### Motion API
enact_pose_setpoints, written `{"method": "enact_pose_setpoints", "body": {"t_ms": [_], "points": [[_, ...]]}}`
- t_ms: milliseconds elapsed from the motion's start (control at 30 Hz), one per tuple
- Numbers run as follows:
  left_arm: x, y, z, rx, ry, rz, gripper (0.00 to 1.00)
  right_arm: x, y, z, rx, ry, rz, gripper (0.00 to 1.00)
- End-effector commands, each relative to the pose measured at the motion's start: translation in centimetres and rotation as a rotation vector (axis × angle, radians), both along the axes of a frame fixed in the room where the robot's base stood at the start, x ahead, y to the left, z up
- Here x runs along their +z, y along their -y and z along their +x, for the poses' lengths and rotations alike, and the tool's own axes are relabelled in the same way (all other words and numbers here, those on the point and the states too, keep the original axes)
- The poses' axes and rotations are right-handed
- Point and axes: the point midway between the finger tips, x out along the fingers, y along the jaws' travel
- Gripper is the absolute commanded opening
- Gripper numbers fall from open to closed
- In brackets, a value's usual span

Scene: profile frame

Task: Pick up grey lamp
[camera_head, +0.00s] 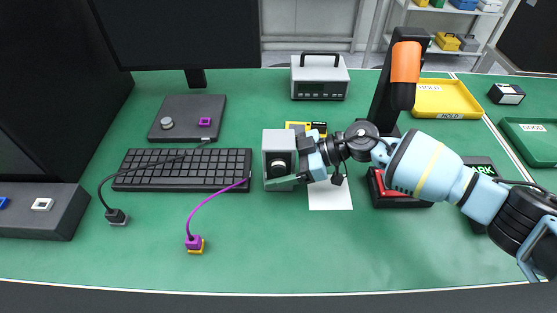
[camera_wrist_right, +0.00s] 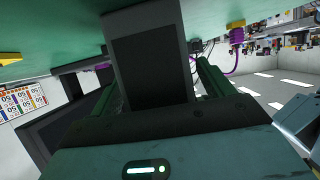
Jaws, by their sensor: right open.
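The grey lamp (camera_head: 279,139), a small boxy grey block with a round pale lens in its front, stands on the green table in the middle of the head view. My right gripper (camera_head: 287,166) reaches it from the right. One finger shows along the lamp's near side; the far finger is hard to make out. In the right wrist view the lamp (camera_wrist_right: 148,65) shows as a dark block between the two open fingers (camera_wrist_right: 155,90). I cannot tell whether either finger touches it. My left gripper is not in view.
A black keyboard (camera_head: 180,170) lies left of the lamp, with a purple cable (camera_head: 207,208) near it. A white sheet (camera_head: 330,196) lies under my right wrist. A grey instrument box (camera_head: 319,78) stands behind. A yellow tray (camera_head: 446,98) is at the back right.

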Motion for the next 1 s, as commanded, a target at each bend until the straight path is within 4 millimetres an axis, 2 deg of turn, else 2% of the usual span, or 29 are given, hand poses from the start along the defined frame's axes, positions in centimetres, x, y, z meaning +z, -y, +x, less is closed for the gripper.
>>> {"method": "enact_pose_setpoints", "body": {"t_ms": [133, 567, 867, 1000], "points": [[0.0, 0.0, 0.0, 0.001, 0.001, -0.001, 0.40, 0.0, 0.0, 0.0, 0.000, 0.000, 0.000, 0.79], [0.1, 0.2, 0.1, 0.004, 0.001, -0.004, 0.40, 0.0, 0.0, 0.0, 0.000, 0.000, 0.000, 0.22], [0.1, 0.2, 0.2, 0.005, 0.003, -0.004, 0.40, 0.3, 0.0, 0.0, 0.000, 0.001, 0.002, 0.22], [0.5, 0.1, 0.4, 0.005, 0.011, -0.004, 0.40, 1.2, 0.0, 0.1, 0.000, 0.004, 0.002, 0.22]]}}
